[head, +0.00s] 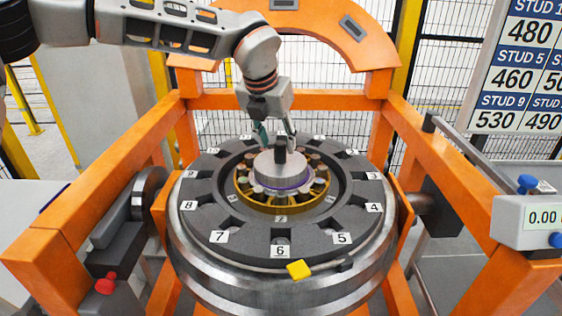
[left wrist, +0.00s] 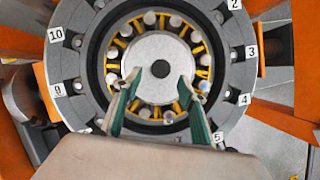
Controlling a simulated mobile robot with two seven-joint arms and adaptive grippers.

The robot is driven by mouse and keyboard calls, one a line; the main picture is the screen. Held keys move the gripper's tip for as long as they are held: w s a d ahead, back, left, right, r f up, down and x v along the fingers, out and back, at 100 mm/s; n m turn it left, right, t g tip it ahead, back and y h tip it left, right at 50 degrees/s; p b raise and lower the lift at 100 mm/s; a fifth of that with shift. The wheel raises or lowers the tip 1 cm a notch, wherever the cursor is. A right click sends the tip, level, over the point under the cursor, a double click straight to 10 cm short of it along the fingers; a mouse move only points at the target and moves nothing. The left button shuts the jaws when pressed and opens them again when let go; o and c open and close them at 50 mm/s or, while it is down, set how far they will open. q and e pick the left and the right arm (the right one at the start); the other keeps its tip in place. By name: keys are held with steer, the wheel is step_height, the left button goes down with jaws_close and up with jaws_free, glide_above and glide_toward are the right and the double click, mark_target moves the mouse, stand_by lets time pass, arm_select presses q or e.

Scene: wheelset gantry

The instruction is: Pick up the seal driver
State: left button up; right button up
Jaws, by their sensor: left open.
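The seal driver (head: 279,168) is a light grey disc with a short black upright handle. It sits in the middle of the roller bearing, with a purple ring at its lower edge. In the left wrist view its disc (left wrist: 150,47) is seen from above, with the dark round handle top near the middle. My left gripper (head: 277,138) comes down from above with its green-sided fingers apart. In the left wrist view the fingertips (left wrist: 160,78) stand on either side of the handle, with gaps showing. My right gripper is out of view.
A numbered dark ring (head: 210,215) surrounds the gold roller bearing (head: 262,205). A yellow block (head: 299,269) with a dark bar lies on its front rim. Orange gantry beams (head: 95,200) stand on both sides. A readout box (head: 535,222) is at the right.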

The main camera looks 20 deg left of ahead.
mark_target(279, 144)
arm_select(q)
steer(key=x, duration=0.3)
steer(key=shift+w+f, duration=0.2)
steer(key=shift+w, duration=0.25)
steer(key=shift+w+f, duration=0.2)
steer(key=shift+f, duration=0.35)
jaws_close()
steer(key=shift+r, duration=0.1)
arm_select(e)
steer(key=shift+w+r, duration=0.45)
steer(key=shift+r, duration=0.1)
